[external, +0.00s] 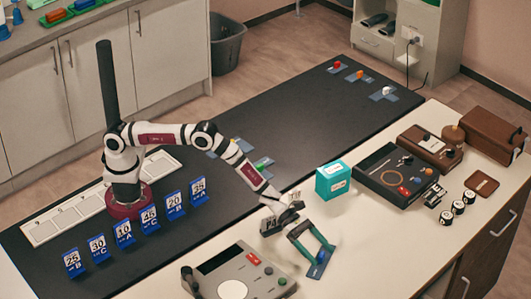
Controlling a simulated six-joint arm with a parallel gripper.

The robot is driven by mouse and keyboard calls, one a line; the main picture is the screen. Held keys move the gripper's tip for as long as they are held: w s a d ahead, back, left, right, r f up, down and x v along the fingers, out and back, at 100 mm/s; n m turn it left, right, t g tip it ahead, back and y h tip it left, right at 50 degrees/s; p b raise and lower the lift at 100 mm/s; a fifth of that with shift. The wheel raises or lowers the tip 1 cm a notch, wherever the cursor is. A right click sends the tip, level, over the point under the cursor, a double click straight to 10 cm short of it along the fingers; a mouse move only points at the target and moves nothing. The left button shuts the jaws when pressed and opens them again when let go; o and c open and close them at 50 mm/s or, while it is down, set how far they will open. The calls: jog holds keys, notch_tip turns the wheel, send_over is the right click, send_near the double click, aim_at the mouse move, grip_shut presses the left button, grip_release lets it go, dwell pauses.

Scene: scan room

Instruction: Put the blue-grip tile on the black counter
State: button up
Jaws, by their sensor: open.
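The blue-grip tile (317,270) is a small dark slate-blue plate on the pale worktop, to the right of the black counter. Its blue grip (321,257) is small and partly hidden by my fingers. My gripper (322,252) is open, with its two green-grey fingers reaching down to the right around or just above the grip. I cannot tell whether they touch it. The black counter (290,125) is a long dark surface running from the lower left to the upper right, and my arm's base stands on it.
A teal box (333,180) stands behind my gripper, and a grey control panel (238,275) lies in front at left. Blue number cards (149,217) stand near my base. Tiles with red (337,65), orange and white grips lie at the counter's far end. The counter's middle is mostly clear.

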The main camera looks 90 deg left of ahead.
jog(key=shift+x, duration=0.75)
grip_shut()
